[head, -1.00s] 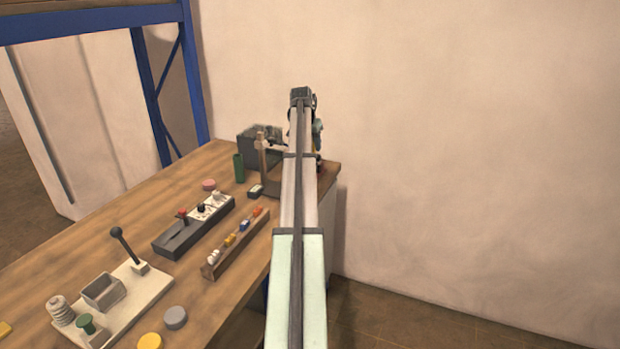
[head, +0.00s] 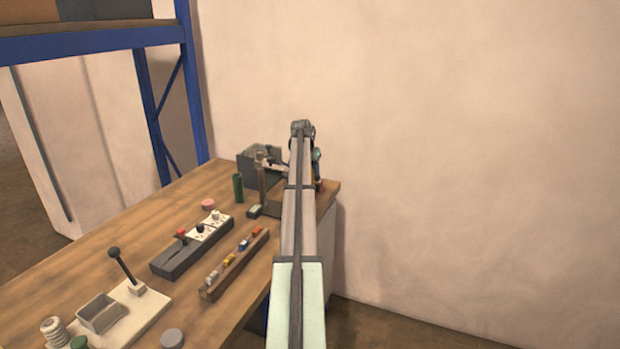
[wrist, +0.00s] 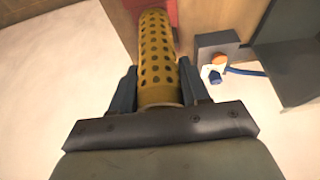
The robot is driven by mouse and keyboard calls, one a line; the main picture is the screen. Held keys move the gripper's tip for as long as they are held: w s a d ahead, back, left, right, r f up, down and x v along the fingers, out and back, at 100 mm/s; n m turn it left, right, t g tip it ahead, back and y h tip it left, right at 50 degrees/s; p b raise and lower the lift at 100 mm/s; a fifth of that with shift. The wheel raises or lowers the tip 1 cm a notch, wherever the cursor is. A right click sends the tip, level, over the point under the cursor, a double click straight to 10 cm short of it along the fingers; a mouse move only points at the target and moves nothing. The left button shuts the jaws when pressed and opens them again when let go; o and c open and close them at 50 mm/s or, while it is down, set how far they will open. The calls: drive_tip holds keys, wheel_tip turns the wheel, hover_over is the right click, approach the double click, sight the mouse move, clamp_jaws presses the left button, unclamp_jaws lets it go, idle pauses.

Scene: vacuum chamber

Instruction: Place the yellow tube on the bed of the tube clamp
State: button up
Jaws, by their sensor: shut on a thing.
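The yellow tube (wrist: 158,45), dotted with dark round holes, is between the two dark fingers of my gripper (wrist: 158,88) in the wrist view. My gripper is shut on it, and the tube points away from the wrist. Its far end reaches a red surface (wrist: 172,10); I cannot tell whether they touch. In the head view my arm hides the tube and most of the gripper at the bench's far right end. I cannot clearly make out the tube clamp's bed in either view.
An upright stand (head: 263,185), a grey bin (head: 252,165) and a green cylinder (head: 238,187) are near the bench's far end. A control box (head: 175,262) and a wooden rack (head: 222,277) lie nearer. The wrist view shows a grey block (wrist: 215,42) with orange and blue knobs beside the tube.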

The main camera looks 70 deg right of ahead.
drive_tip(key=shift+f, duration=1.65)
drive_tip(key=shift+f, duration=0.1)
drive_tip(key=o, duration=1)
drive_tip(key=shift+o, duration=0.2)
drive_tip(key=v, duration=1.2)
